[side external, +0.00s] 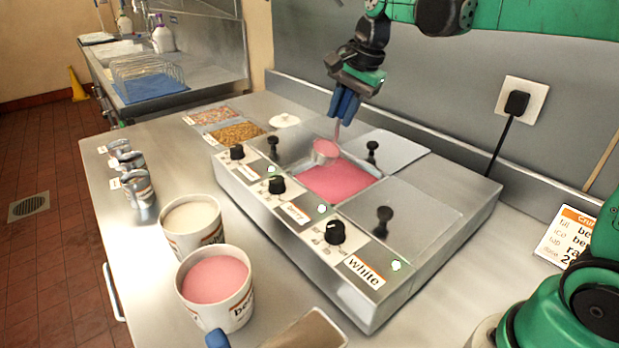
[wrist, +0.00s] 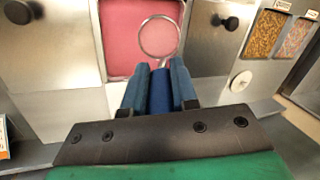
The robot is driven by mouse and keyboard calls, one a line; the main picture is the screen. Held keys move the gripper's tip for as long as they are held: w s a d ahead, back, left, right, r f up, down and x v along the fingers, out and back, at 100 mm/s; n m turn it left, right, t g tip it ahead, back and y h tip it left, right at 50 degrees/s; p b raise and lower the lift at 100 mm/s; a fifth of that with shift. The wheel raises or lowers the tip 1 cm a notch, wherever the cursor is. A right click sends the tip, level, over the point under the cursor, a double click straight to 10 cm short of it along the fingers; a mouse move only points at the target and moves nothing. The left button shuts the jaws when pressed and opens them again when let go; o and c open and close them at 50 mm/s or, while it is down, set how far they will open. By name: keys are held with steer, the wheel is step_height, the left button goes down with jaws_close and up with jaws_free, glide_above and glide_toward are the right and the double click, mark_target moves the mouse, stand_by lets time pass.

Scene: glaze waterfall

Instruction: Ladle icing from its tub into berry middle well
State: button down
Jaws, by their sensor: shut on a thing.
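My gripper (side external: 346,103) is shut on the blue handle of a ladle (side external: 326,150) and holds it over the open middle well. The middle well (side external: 341,185) holds pink icing, and the label in front of it reads "berry". The ladle's bowl hangs at the well's far left part and looks pink inside; I cannot tell whether it touches the icing. In the wrist view the round ladle bowl (wrist: 159,37) shows over the pink well (wrist: 120,50), with my gripper (wrist: 160,85) around the handle. A tub of pink icing (side external: 215,281) with a partly visible "be" label stands at the front left.
A tub of white icing (side external: 192,222) stands behind the pink tub. Closed lids with black knobs cover the wells on either side, including the white one (side external: 405,215). Dials line the warmer's front. Small metal cups (side external: 138,186) stand at the left edge; topping trays (side external: 237,132) lie at the back.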

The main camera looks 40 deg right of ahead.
steer(key=s+d+f+t+y, duration=0.2)
steer(key=s+t, duration=0.4)
steer(key=t, duration=0.4)
steer(key=shift+s+f+y, duration=0.35)
steer(key=shift+f+y, duration=0.2)
steer(key=shift+y, duration=0.05)
stand_by(0.6)
stand_by(2.7)
steer(key=shift+r+g+h, duration=0.7)
steer(key=shift+r+g, duration=0.1)
steer(key=shift+g, duration=1.45)
steer(key=shift+r+g+h, duration=0.7)
steer(key=shift+r+g, duration=0.15)
steer(key=shift+g, duration=1.35)
steer(key=shift+r+g+h, duration=0.7)
steer(key=shift+r+g, duration=0.1)
steer(key=shift+g, duration=1.45)
